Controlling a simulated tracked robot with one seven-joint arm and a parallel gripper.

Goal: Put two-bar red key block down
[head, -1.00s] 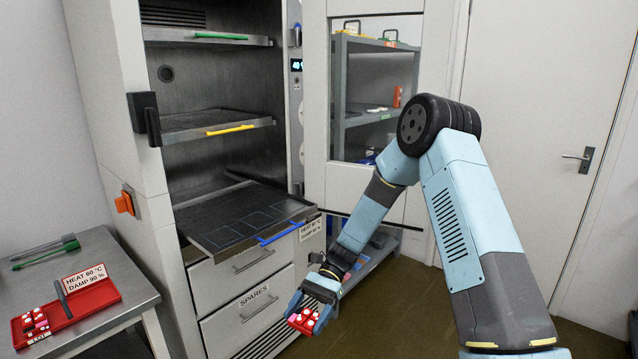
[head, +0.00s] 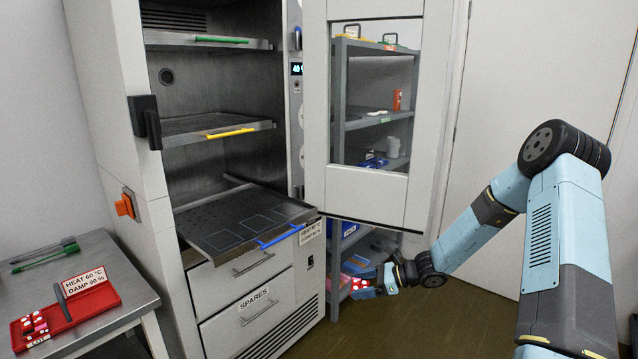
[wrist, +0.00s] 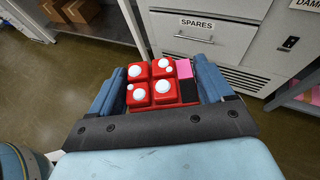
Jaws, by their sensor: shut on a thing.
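My gripper (wrist: 163,82) is shut on a red key block (wrist: 153,83), with blue fingers at its left and right sides. The block has red keys with white domes, plus a pink patch and a black patch at its right. I cannot make out its bar marks. In the head view, my gripper (head: 368,283) holds the block in the air, right of the cabinet drawers and in front of the lower rack. Much of the block is hidden there.
The cabinet's lower shelf (head: 215,235) is pulled out, with outlined squares. A glazed door (head: 425,170) stands open above my gripper. A grey rack (head: 340,130) stands behind it. At left, a red tray (head: 95,300) with several key pieces sits on a steel table. Floor around the gripper is clear.

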